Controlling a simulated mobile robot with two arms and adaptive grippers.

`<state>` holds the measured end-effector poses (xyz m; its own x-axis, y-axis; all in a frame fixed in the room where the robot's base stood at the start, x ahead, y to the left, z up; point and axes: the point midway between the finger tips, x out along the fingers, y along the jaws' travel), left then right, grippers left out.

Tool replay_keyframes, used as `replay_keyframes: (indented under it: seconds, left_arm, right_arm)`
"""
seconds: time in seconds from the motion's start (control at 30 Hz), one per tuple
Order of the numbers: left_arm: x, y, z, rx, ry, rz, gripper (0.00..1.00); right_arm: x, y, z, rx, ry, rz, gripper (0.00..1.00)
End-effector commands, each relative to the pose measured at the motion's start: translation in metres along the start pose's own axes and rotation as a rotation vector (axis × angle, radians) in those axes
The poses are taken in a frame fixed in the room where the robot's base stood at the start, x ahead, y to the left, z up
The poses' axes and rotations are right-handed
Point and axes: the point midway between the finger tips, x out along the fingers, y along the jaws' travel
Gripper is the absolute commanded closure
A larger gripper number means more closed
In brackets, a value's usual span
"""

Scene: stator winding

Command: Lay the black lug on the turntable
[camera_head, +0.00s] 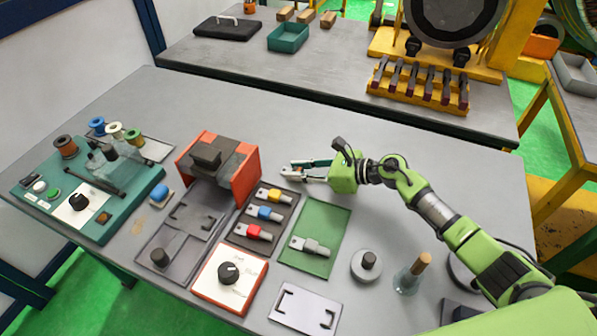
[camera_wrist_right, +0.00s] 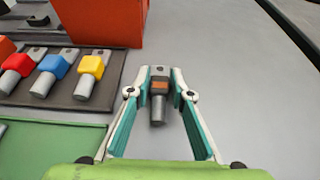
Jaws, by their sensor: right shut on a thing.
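My right gripper (camera_head: 297,171) is over the grey table, just right of the orange-red press. It is shut on the black lug (camera_wrist_right: 158,88), a dark piece with a brownish face and a grey barrel, which sits between the fingertips in the right wrist view (camera_wrist_right: 160,80). In the head view the lug is small and partly hidden by the fingers. A round grey disc (camera_head: 357,273) with a dark knob lies on the table at the lower right; I cannot tell whether it is the turntable. My left gripper is not in view.
A dark tray (camera_head: 247,216) holds yellow, blue and red lugs. The orange-red press (camera_head: 246,177) stands left of the gripper. A green mat (camera_head: 322,222) bears a grey lug. A glass bottle (camera_head: 408,279) stands near the disc. The table behind the press is clear.

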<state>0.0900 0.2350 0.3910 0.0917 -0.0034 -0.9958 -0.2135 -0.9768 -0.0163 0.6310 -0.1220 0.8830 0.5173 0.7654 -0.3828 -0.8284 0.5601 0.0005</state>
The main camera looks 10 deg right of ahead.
Motion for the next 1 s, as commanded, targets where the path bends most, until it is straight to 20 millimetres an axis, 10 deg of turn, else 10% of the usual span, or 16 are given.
replay_keyframes:
  seconds: [0.33, 1.0]
  left_arm:
    - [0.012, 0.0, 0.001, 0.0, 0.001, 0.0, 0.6]
    - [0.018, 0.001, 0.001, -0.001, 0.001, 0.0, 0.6]
  right_arm:
    - [-0.013, -0.001, 0.029, -0.01, -0.002, -0.002, 1.0]
    - [-0.101, 0.107, 0.088, -0.003, 0.002, 0.002, 1.0]
